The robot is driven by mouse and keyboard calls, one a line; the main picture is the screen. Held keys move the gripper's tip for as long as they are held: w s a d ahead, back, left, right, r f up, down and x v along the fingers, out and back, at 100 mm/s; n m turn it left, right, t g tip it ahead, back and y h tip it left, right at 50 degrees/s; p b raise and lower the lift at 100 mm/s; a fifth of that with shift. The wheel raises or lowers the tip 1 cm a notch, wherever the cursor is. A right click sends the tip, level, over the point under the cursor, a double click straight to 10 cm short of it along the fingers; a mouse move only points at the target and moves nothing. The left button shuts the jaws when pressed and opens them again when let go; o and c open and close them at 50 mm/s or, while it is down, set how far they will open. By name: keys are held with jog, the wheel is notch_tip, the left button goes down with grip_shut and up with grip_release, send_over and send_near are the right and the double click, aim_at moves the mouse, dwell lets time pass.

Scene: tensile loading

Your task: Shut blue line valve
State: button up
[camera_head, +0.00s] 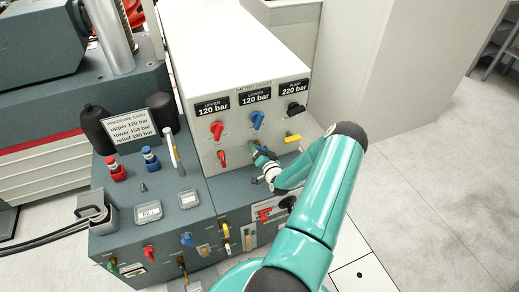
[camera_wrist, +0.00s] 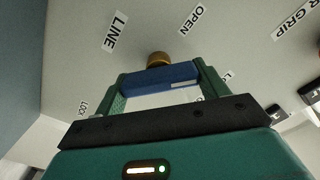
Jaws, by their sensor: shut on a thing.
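The blue line valve's handle (camera_wrist: 160,77) lies between the two green fingers of my gripper (camera_wrist: 160,87) in the wrist view. The fingers press on its two ends. A brass stem (camera_wrist: 158,59) joins the handle to the grey panel. The handle runs nearly level across that view, between printed "LINE" (camera_wrist: 115,31) and "OPEN" (camera_wrist: 191,19) labels. In the head view my gripper (camera_head: 262,158) is at the panel front, below the blue "LOWER" knob (camera_head: 257,120), and mostly hides the handle.
A red handle (camera_head: 222,158) is left of my gripper and a yellow handle (camera_head: 292,138) right of it, both close. Red and black knobs sit above. A pressure card (camera_head: 128,125), bottles and fittings stand on the lower bench at left. Floor at right is clear.

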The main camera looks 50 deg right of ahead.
jog(key=m, duration=0.4)
jog(key=shift+f+m, duration=0.1)
jog(key=shift+m, duration=0.3)
jog(key=m, duration=0.4)
jog(key=shift+s+f+m, duration=0.1)
jog(key=shift+m, duration=0.3)
jog(key=o, duration=1)
jog(key=v, duration=1.3)
jog(key=shift+s+a, duration=0.15)
jog(key=shift+s, duration=0.15)
